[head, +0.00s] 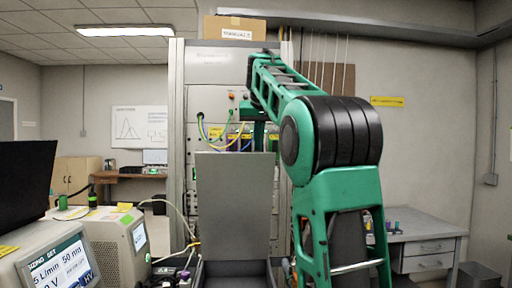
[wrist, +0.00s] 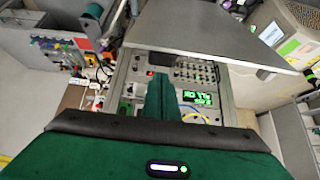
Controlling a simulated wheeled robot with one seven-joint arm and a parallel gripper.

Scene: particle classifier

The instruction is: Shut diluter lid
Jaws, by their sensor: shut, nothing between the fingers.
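The diluter lid (head: 233,205) is a plain grey plate. It stands open and upright in the middle of the head view. In the wrist view the lid (wrist: 215,40) reaches across the top, above a panel with knobs and a green display (wrist: 198,98). My gripper (wrist: 160,82) shows there as green fingers, shut and empty, over the panel and just below the lid's edge in the picture. I cannot tell whether they touch the lid. In the head view my gripper (head: 259,135) is at the lid's far side, its lower part hidden by the lid.
A tall rack (head: 205,90) stands behind the lid, with a cardboard box (head: 234,30) on top. Instruments with a screen (head: 62,262) and cables are close on the left. A grey drawer desk (head: 425,250) stands at the right.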

